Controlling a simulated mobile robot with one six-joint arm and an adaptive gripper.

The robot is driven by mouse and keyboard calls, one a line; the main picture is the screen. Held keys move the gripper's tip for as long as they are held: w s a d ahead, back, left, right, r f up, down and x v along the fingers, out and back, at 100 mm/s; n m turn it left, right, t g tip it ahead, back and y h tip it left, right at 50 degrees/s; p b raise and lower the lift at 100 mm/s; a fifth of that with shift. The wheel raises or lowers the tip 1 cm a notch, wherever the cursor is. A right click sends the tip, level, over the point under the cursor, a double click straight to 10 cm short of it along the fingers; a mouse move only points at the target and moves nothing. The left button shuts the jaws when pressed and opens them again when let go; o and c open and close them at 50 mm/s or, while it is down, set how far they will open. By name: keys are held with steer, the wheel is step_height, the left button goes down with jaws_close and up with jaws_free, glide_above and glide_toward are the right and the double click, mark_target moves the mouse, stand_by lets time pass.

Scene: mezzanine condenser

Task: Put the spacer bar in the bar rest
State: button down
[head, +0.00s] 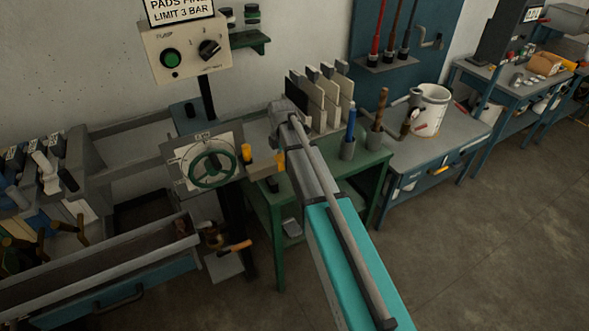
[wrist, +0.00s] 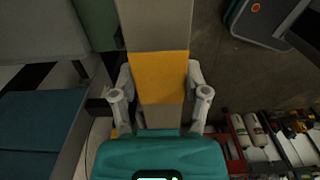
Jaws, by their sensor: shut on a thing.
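The spacer bar (wrist: 158,25) is a flat grey-beige bar with a wide yellow band (wrist: 160,72) in the wrist view. It runs from the top edge down between my fingers. My gripper (wrist: 161,97) is shut on it, one pale finger on each side at the yellow band. The bar's far end runs out of the frame. In the head view my arm crosses the middle and largely hides the gripper; small yellow parts show beside it, but I cannot tell whether they belong to the bar. I cannot pick out the bar rest with certainty.
A green table (head: 345,166) holds upright plates (head: 322,98) and tool cups. A green handwheel (head: 212,164) is left of my arm. A long grey trough (head: 95,262) lies at lower left. A white bucket (head: 430,110) stands on the bench at right. The floor at lower right is clear.

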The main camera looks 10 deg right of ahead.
steer(key=w+d+f+b, duration=0.4)
steer(key=w+f+b, duration=0.1)
steer(key=f, duration=0.1)
steer(key=shift+w+d+f+b, duration=0.2)
steer(key=shift+w+b, duration=0.1)
steer(key=shift+b, duration=0.1)
steer(key=shift+r, duration=0.1)
steer(key=shift+w+d+f+b, duration=0.3)
steer(key=shift+w+f+b, duration=0.1)
steer(key=shift+f+b, duration=0.3)
steer(key=shift+s+f+b, duration=0.1)
steer(key=shift+f+b, duration=1.2)
steer(key=shift+f, duration=0.05)
steer(key=shift+c, duration=0.4)
jaws_free()
steer(key=shift+r, duration=0.15)
